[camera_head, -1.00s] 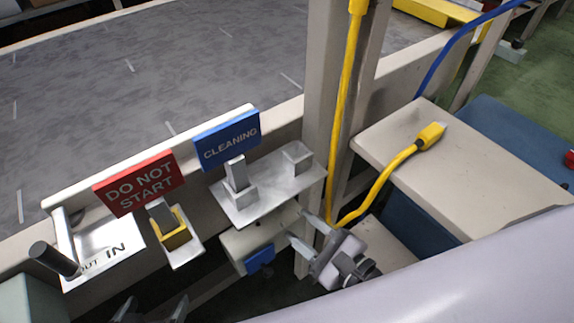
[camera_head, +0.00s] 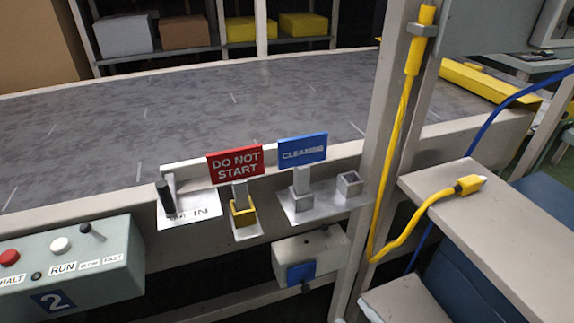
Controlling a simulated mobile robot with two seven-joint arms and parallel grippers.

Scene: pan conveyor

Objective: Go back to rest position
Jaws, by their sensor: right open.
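Only a small tip of my right gripper (camera_head: 341,320) shows at the bottom edge, below the grey box with the blue patch. It is open and apart from the signs, with nothing seen in it. My left gripper is out of view. The red DO NOT START sign (camera_head: 235,164) stands upright in a yellow socket (camera_head: 243,213) on the conveyor's near side. The blue CLEANING sign (camera_head: 302,150) stands in a metal socket on a plate (camera_head: 325,203), left of an empty socket (camera_head: 349,185).
A control box (camera_head: 95,262) with buttons is at lower left. A dark-handled lever (camera_head: 166,198) stands by the IN label. A post (camera_head: 385,130) carries a yellow cable (camera_head: 400,150), whose plug (camera_head: 470,184) lies on a beige shelf (camera_head: 445,205). The grey conveyor (camera_head: 200,110) lies behind.

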